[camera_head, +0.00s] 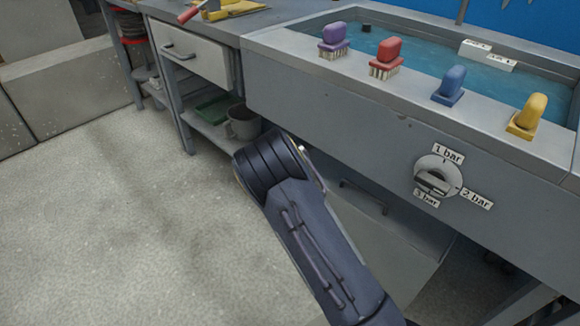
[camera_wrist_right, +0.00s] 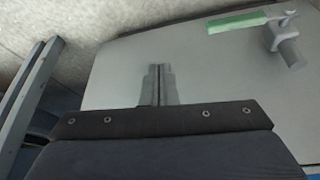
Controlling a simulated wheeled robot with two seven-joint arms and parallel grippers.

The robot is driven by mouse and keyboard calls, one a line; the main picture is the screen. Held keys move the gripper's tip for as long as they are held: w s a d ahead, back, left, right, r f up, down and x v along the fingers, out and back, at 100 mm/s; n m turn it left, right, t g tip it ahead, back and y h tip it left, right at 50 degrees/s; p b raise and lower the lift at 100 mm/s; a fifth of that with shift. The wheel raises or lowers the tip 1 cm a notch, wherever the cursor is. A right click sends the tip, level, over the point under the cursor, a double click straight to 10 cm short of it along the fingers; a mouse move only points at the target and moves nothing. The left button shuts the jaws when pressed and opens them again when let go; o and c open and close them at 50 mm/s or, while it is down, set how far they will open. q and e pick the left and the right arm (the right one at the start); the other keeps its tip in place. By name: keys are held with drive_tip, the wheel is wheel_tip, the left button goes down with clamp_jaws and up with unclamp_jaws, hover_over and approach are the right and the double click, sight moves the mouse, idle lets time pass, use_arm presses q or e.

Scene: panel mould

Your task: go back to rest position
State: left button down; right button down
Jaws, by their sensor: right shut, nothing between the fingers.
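My right arm (camera_head: 300,225) reaches in from the lower right in the head view, in front of the grey sink bench. Its gripper is hidden there. In the right wrist view my right gripper (camera_wrist_right: 157,84) shows with its two fingers together and nothing between them. It is over a plain grey surface (camera_wrist_right: 205,78). My left gripper is in neither view.
The bench's sink (camera_head: 415,60) holds water. Open floor (camera_head: 110,220) lies at the left.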

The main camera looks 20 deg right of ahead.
drive_tip(key=s+a+r+n+t+y, duration=0.1)
drive_tip(key=s+a+r+n+y, duration=0.25)
drive_tip(key=r, duration=0.55)
drive_tip(key=a+r+n+t+y, duration=0.1)
drive_tip(key=a+r+n+y, duration=0.1)
drive_tip(key=a+r+y, duration=0.35)
drive_tip(key=s+a+r+n+t, duration=0.2)
drive_tip(key=s+r+n, duration=0.25)
drive_tip(key=r, duration=0.35)
drive_tip(key=s+a+r+n+t, duration=0.1)
drive_tip(key=s+r+n, duration=0.35)
drive_tip(key=r, duration=0.35)
wheel_tip(320, 180, up, 36)
drive_tip(key=s+p, duration=0.1)
drive_tip(key=p, duration=3.5)
drive_tip(key=shift+s+r, duration=0.15)
drive_tip(key=shift+s, duration=0.1)
drive_tip(key=shift+a, duration=0.1)
drive_tip(key=shift+m, duration=0.25)
